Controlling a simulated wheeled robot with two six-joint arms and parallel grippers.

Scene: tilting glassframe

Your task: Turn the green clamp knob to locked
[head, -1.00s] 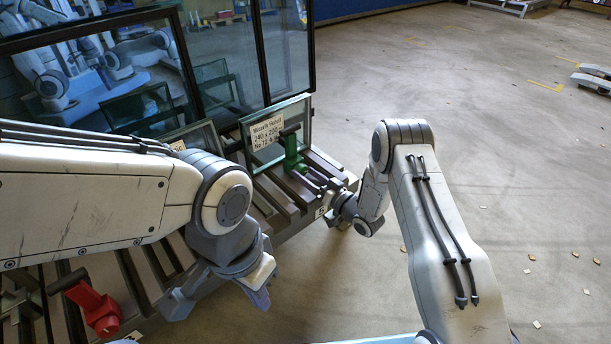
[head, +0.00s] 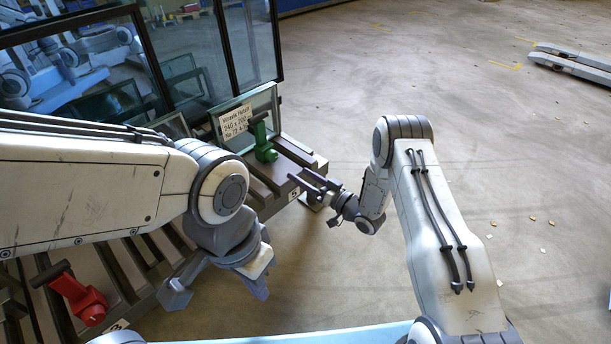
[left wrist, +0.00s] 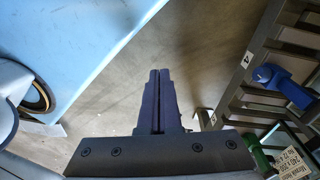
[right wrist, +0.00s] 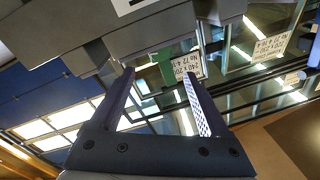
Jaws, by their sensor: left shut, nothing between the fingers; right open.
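The green clamp (head: 264,143) stands upright on the dark rack beside a small framed pane with a paper label (head: 236,120). A black handle sits across its top; I cannot tell whether it is locked. My right gripper (head: 298,182) is open and empty, apart from the clamp on its near right side, with its fingers pointing towards the rack. In the right wrist view, the green clamp (right wrist: 165,66) shows beyond and between the open fingertips (right wrist: 158,74). My left gripper (head: 258,288) is shut and empty, low beside the rack's near edge; its closed fingers (left wrist: 158,75) fill the left wrist view's middle.
A red clamp (head: 84,302) stands on the rack at front left. A blue clamp (left wrist: 283,86) shows in the left wrist view. Large dark-framed panes (head: 190,50) rise behind the rack. A light-blue surface (head: 290,337) lies at the bottom. Open floor is on the right.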

